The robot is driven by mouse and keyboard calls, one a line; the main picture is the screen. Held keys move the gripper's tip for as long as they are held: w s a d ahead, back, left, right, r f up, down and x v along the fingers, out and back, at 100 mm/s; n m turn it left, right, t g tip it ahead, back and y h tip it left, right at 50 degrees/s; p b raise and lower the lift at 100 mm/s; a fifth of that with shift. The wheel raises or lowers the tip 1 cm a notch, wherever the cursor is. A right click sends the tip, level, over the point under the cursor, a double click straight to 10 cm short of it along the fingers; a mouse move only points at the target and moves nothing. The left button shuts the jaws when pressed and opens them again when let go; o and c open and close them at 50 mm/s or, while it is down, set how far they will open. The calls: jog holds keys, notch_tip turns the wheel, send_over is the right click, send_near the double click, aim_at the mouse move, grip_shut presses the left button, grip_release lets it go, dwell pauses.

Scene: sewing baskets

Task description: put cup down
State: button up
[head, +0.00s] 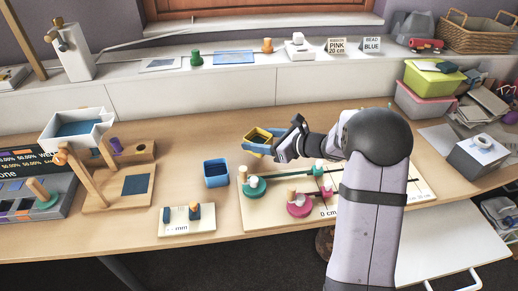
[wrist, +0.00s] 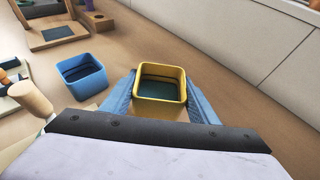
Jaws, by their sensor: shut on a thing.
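A yellow square cup (head: 256,136) with a dark inside is held between the blue fingers of my gripper (head: 262,146), in the middle of the head view. In the wrist view the yellow cup (wrist: 160,84) is upright, with a blue finger on each side of it. My gripper (wrist: 160,98) is shut on it. I cannot tell whether the cup's base touches the table. A blue square cup (head: 216,173) stands upright on the table to the left of the gripper. It also shows at the left in the wrist view (wrist: 81,76).
A cream board (head: 250,212) with pegs and spools lies in front of my gripper. A small block with dark pegs (head: 187,221) and a wooden stand (head: 110,194) with a white tray (head: 78,131) are at left. Bare table lies behind the blue cup.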

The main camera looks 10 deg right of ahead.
jog(key=shift+f, duration=1.85)
jog(key=shift+f+b, duration=0.15)
jog(key=shift+b, duration=0.2)
jog(key=o, duration=1.1)
jog(key=shift+o, duration=0.2)
jog(key=shift+s+d+r, duration=0.1)
jog(key=shift+d+r, duration=0.05)
jog(key=shift+r, duration=0.1)
jog(key=v, duration=1.1)
jog(key=shift+s+d+p, duration=0.25)
jog(key=shift+s+p, duration=0.05)
jog(key=shift+p, duration=0.05)
